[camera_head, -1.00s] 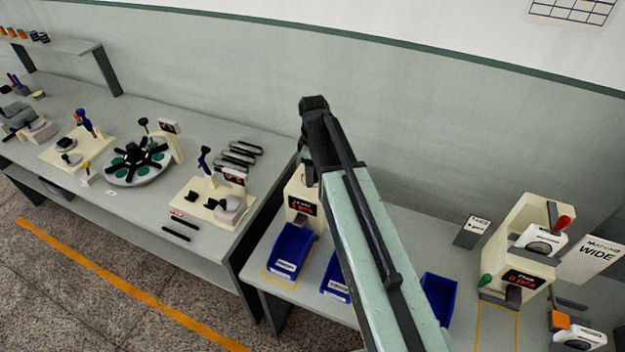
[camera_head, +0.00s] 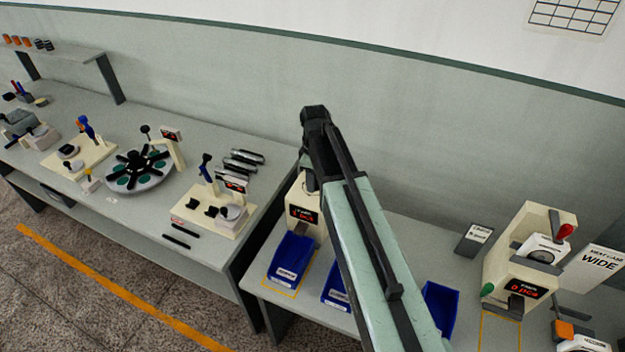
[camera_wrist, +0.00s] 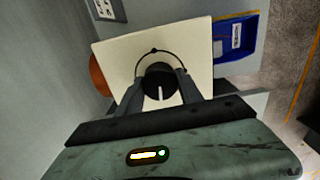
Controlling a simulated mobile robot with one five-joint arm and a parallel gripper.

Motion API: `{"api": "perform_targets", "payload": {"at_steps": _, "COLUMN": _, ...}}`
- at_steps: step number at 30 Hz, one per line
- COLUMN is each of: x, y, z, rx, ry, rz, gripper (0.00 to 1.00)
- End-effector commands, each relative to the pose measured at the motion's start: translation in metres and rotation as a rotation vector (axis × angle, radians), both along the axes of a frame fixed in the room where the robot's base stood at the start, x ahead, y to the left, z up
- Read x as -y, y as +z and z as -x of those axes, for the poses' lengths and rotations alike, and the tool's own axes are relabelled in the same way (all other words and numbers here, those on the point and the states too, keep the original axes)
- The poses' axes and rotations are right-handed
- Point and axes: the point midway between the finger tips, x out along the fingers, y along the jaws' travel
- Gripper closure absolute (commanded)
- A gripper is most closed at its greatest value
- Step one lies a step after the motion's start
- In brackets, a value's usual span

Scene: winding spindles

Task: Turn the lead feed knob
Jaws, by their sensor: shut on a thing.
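The knob (camera_wrist: 158,88) is a dark round knob with a white pointer line, on the cream face of a machine (camera_wrist: 193,42). A thin dark arc with a dot at its top is marked around it. In the wrist view my gripper (camera_wrist: 159,86) has one finger on each side of the knob and is shut on it. The white line lies along the picture's vertical. In the head view the cream machine (camera_head: 300,192) with a red display stands behind my arm. The knob and my fingertips are hidden there.
A blue bin (camera_head: 291,258) stands in front of the machine, with more blue bins to the right. Another cream machine (camera_head: 525,255) with a red lever stands at the right. The long bench (camera_head: 120,225) at left holds several fixtures and a round dial table.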

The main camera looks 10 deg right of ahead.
Motion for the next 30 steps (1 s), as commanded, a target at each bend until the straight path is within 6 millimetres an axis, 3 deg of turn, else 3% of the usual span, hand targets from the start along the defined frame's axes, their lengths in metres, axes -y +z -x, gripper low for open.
{"api": "perform_targets", "payload": {"at_steps": 30, "x": 0.0021, "y": 0.0003, "z": -0.0015, "rx": 0.005, "ry": -0.946, "rz": 0.001, "gripper": 0.97}}
